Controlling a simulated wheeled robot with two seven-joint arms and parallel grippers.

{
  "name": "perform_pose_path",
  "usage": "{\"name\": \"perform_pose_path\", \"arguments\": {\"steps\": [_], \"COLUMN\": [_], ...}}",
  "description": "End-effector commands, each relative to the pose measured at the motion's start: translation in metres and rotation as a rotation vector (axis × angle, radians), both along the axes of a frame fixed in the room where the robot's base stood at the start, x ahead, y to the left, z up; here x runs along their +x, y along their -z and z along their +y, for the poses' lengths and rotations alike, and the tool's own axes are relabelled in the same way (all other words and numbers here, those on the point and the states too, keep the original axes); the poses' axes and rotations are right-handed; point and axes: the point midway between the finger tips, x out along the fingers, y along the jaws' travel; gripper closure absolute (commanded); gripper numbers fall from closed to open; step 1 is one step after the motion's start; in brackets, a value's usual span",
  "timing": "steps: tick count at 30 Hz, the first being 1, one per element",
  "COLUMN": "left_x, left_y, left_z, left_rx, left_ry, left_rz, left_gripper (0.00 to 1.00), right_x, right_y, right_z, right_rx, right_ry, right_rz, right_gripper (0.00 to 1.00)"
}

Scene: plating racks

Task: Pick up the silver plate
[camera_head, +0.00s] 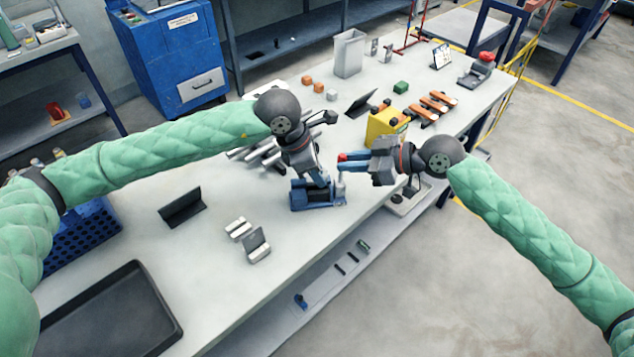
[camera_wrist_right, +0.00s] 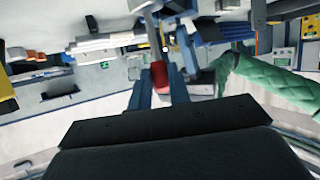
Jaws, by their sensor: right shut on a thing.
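Several long silver pieces (camera_head: 250,153) lie side by side at mid-table, partly behind my left wrist; I cannot tell which is the silver plate. My right gripper (camera_head: 345,159) points left above the table's front edge. It is shut on a small red piece (camera_wrist_right: 159,75), which shows between its blue fingers in the right wrist view. My left gripper (camera_head: 318,180) points down at a blue fixture (camera_head: 318,200); its fingers are too hidden to judge. A small silver part (camera_head: 340,187) stands at the fixture's right end, just below my right gripper.
A yellow box (camera_head: 386,127) stands just behind my right gripper. Orange pieces (camera_head: 436,103) lie farther right. A black tray (camera_head: 105,318), a dark stand (camera_head: 182,207) and small silver blocks (camera_head: 238,229) are at front left. The table between them is clear.

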Motion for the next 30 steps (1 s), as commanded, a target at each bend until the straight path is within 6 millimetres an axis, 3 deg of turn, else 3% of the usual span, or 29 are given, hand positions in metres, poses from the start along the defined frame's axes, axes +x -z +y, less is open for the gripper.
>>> {"name": "perform_pose_path", "arguments": {"steps": [6, 11, 23, 30], "left_x": [0.000, 0.000, 0.000, 0.000], "left_y": [0.002, 0.002, -0.001, -0.026], "left_z": [-0.001, -0.001, -0.001, -0.001], "left_rx": [0.000, 0.000, -0.001, -0.001], "left_ry": [0.000, 0.000, 0.000, 0.001], "left_rz": [0.000, 0.000, -0.001, -0.003], "left_gripper": [0.70, 0.99, 1.00, 1.00], "right_x": [0.000, 0.000, 0.000, 0.000], "right_y": [0.000, 0.000, 0.000, 0.000], "right_z": [0.000, 0.000, 0.000, 0.000], "right_rx": [0.000, 0.000, 0.000, 0.000], "right_ry": [0.001, 0.000, 0.000, 0.000], "right_rz": [0.000, 0.000, 0.000, 0.000], "right_gripper": [1.00, 1.00, 1.00, 1.00]}}
